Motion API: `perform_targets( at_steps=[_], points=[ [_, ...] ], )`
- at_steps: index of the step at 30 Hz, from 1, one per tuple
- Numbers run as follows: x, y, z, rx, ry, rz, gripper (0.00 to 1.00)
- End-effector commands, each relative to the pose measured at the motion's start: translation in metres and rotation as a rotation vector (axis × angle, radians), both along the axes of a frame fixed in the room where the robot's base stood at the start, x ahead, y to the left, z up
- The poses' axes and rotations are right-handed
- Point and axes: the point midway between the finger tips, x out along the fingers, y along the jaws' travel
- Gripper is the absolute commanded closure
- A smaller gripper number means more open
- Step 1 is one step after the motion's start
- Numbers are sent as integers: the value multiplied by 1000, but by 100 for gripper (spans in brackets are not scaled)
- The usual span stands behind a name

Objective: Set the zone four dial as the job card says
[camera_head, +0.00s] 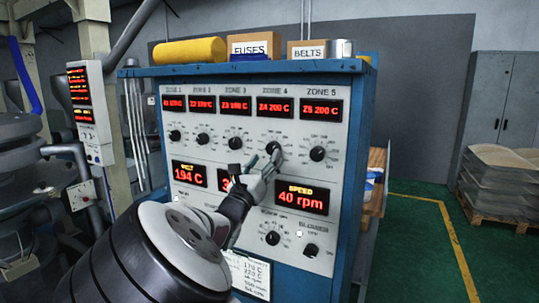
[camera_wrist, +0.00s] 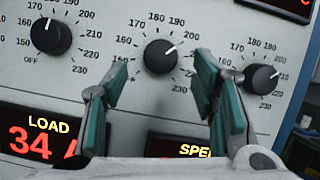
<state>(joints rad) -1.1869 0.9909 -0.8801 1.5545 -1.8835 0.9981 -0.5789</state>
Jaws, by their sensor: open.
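The zone four dial (camera_head: 272,147) is a black knob on the grey panel, under the red "Z4 200 C" display (camera_head: 275,107). In the wrist view the dial (camera_wrist: 160,57) is upper middle, its white pointer line aimed up and right near the 200 mark. My gripper (camera_wrist: 161,75) is open, its teal-padded fingers spread left and right just below the dial, not closed on it. In the head view my gripper (camera_head: 265,162) partly covers the dial's area. The job card (camera_head: 248,275) is low on the panel, partly hidden by my arm; its small lines are hard to read.
The zone three dial (camera_wrist: 50,37) and zone five dial (camera_wrist: 262,78) flank the fingers closely. The load display (camera_wrist: 42,140) and speed display (camera_head: 302,197) lie below. A yellow roll (camera_head: 190,51) and boxes (camera_head: 254,46) sit on top of the cabinet.

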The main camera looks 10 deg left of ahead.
Motion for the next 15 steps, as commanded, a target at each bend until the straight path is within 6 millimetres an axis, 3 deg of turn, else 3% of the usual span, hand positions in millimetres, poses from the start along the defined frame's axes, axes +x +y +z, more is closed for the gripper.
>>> perform_targets(
  at_steps=[6, 15],
  points=[
    [25, -8, 10, 0, -1, -1, 47],
    [32, -10, 13, 0, 1, 0, 47]
  ],
)
